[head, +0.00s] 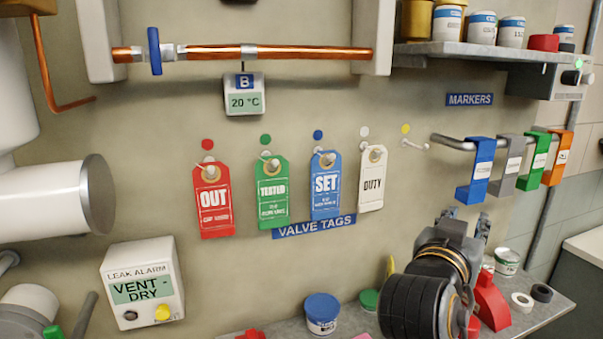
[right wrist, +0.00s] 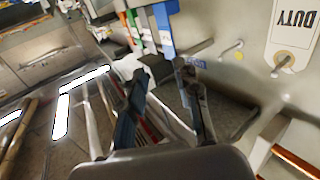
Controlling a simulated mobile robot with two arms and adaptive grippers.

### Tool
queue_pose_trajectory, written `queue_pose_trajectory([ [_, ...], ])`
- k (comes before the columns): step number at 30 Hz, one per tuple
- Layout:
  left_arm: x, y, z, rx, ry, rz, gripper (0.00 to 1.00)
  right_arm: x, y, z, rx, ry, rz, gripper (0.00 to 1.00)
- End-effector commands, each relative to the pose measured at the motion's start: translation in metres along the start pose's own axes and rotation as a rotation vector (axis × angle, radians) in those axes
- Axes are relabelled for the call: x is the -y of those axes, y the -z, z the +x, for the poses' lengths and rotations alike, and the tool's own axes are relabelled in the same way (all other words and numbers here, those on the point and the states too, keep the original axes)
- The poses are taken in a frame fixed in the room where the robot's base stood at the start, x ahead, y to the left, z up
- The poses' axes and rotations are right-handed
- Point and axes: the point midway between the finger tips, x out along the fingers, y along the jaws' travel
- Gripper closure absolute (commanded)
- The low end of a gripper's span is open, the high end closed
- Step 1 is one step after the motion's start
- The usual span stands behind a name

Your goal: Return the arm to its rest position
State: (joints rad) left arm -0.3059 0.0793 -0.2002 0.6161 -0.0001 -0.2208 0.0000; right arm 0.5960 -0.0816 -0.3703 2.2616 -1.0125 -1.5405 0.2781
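My right arm (head: 425,290) rises from the lower right of the head view, in front of the wall and work shelf. My right gripper (head: 466,218) is at its upper end, below the coloured marker clips. Its two fingers are apart with nothing between them; the right wrist view also shows the gripper (right wrist: 163,75) open and empty. My left gripper is not in view.
Tags hang on wall pegs: red OUT (head: 212,200), green TESTED (head: 272,190), blue SET (head: 325,185) and white DUTY (head: 372,178). The peg under the yellow dot is bare. Marker clips (head: 476,170) hang on a rail. A blue-lidded tub (head: 322,313) stands on the shelf (head: 535,315).

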Motion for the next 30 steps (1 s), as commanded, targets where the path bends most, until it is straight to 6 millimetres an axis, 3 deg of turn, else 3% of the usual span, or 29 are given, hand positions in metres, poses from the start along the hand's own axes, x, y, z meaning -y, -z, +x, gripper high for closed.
queue_pose_trajectory([
  [5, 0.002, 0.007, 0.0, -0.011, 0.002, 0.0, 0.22, 0.004, -0.04, 0.004, 0.079, 0.044, -0.057, 0.68],
  [11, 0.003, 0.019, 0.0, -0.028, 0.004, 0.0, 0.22, 0.007, -0.105, 0.002, 0.206, 0.122, -0.142, 0.68],
  [14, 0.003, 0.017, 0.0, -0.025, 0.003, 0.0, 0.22, 0.006, -0.147, -0.004, 0.289, 0.175, -0.195, 0.68],
  [17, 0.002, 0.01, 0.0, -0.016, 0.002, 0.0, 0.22, 0.001, -0.202, -0.017, 0.404, 0.244, -0.26, 0.68],
  [21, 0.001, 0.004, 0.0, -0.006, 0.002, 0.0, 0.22, -0.018, -0.295, -0.058, 0.615, 0.376, -0.365, 0.68],
  [24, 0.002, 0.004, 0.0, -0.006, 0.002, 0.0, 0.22, -0.037, -0.346, -0.095, 0.752, 0.465, -0.421, 0.68],
  [30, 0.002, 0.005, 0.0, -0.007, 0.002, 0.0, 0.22, -0.069, -0.406, -0.157, 0.949, 0.595, -0.483, 0.68],
])
